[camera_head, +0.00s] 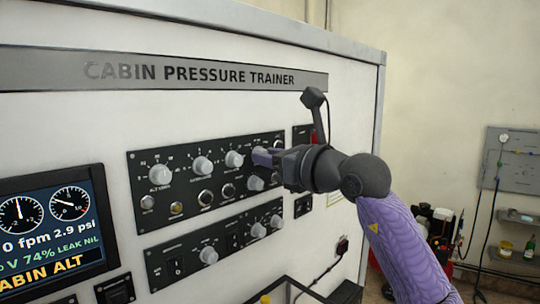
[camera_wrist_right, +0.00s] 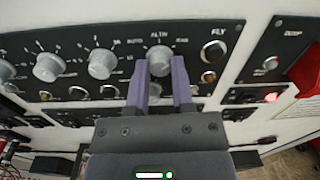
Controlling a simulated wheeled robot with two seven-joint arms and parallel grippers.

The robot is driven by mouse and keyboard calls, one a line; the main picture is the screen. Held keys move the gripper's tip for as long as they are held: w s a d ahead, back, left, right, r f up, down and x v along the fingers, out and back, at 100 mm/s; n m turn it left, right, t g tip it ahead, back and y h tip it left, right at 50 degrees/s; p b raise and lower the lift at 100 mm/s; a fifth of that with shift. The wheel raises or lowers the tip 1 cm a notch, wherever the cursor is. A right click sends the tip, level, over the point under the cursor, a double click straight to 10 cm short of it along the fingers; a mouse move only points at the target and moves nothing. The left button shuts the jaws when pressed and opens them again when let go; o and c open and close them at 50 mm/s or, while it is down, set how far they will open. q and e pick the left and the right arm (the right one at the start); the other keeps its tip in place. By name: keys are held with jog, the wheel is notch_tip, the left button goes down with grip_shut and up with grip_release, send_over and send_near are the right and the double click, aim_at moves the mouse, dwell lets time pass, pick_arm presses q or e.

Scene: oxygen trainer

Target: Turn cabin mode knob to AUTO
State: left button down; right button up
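The cabin mode knob (camera_wrist_right: 160,62) is a grey-white knob on the black upper control panel. In the right wrist view AUTO is printed to its upper left and MAN to its upper right; its exact pointer direction is unclear. My right gripper (camera_wrist_right: 160,72) has its two purple fingers on either side of this knob, tips close to the panel. I cannot tell whether they press on it. In the head view the right gripper (camera_head: 262,156) reaches the panel's right part and largely hides the knob. My left gripper is in no view.
Several similar knobs, such as this one (camera_wrist_right: 102,63), stand close to the left. A FLY button (camera_wrist_right: 208,77) and red switch cover (camera_wrist_right: 308,70) lie to the right. A lower panel (camera_head: 215,245) and display (camera_head: 50,230) are also on the white trainer wall.

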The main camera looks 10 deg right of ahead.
grip_shut()
jog(key=shift+n, duration=0.3)
jog(key=n+b, duration=0.4)
jog(key=n, duration=1.5)
jog(key=shift+f+n+y, duration=0.1)
jog(key=shift+n+y, duration=0.2)
jog(key=shift+f, duration=0.1)
jog(key=o, duration=0.6)
grip_release()
